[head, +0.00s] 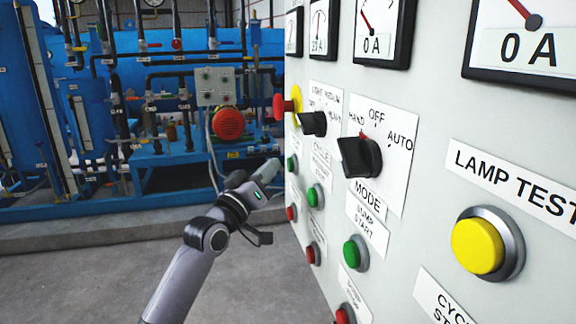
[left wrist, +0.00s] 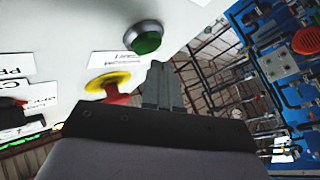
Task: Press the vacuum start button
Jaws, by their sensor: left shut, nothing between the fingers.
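A green button (head: 292,165) sits low on the far left edge of the panel in the head view, below a red emergency stop on a yellow disc (head: 284,107). In the left wrist view, a green button (left wrist: 148,41) in a metal ring shows beside a small white label (left wrist: 120,59), upside down and too blurred to read surely. My left gripper (head: 269,172) is just left of the panel's edge, near that green button. Its fingers (left wrist: 160,66) are shut and empty, with tips close to the green button; contact cannot be told. My right gripper is out of view.
The panel (head: 420,190) also bears a mode knob (head: 360,157), a pump start button (head: 355,253), a yellow lamp test button (head: 486,245), red buttons and dials. Blue tanks and piping (head: 150,100) stand behind. The floor (head: 80,280) at left is clear.

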